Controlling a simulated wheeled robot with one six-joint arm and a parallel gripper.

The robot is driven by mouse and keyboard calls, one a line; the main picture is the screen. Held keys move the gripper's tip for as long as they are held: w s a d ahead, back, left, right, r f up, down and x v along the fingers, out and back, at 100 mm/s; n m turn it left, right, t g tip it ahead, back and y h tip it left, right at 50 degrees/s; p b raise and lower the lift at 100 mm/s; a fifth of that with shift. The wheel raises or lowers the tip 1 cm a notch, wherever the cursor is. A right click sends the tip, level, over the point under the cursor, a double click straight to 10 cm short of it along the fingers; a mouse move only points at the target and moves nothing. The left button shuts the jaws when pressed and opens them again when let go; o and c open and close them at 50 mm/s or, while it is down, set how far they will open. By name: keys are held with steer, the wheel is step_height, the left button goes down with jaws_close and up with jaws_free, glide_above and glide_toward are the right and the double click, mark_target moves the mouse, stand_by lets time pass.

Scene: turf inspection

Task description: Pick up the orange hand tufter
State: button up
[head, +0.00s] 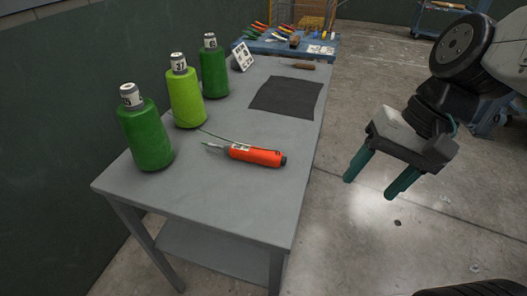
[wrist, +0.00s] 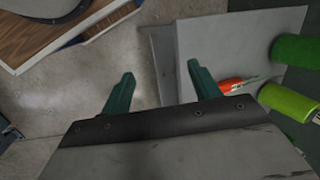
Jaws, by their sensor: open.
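The orange hand tufter (head: 256,155) lies on the grey table (head: 215,195) towards its near end, its thin metal tip pointing left and its dark end cap on the right. In the wrist view the tufter (wrist: 231,86) shows right of the fingers, partly hidden by my gripper's body. My gripper (head: 375,180) is open and empty, with two teal fingers pointing down. It hangs over the floor to the right of the table, apart from the tufter. In the wrist view the open fingers (wrist: 160,92) have only floor and the table edge between them.
Three green yarn cones, dark (head: 146,135), lime (head: 186,98) and dark (head: 214,70), stand along the table's left side. A black mat (head: 287,96), a brown-handled tool (head: 303,66) and a white card (head: 242,56) lie or stand farther back. A blue tool bench (head: 270,46) is behind.

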steer(key=w+a+f+m+y, duration=0.2)
steer(key=w+a+m+y, duration=0.2)
steer(key=w+a, duration=0.15)
steer(key=m+t+y, duration=0.5)
steer(key=m, duration=1)
glide_toward(255, 150)
steer(key=shift+s+a+r, duration=0.15)
steer(key=shift+s+r, duration=0.05)
steer(key=shift+r, duration=0.05)
steer(key=shift+w+a+f, duration=0.1)
steer(key=shift+w+f, duration=0.1)
steer(key=shift+f, duration=0.1)
steer(key=x, duration=0.7)
steer(key=shift+w+a+f, duration=0.15)
jaws_close()
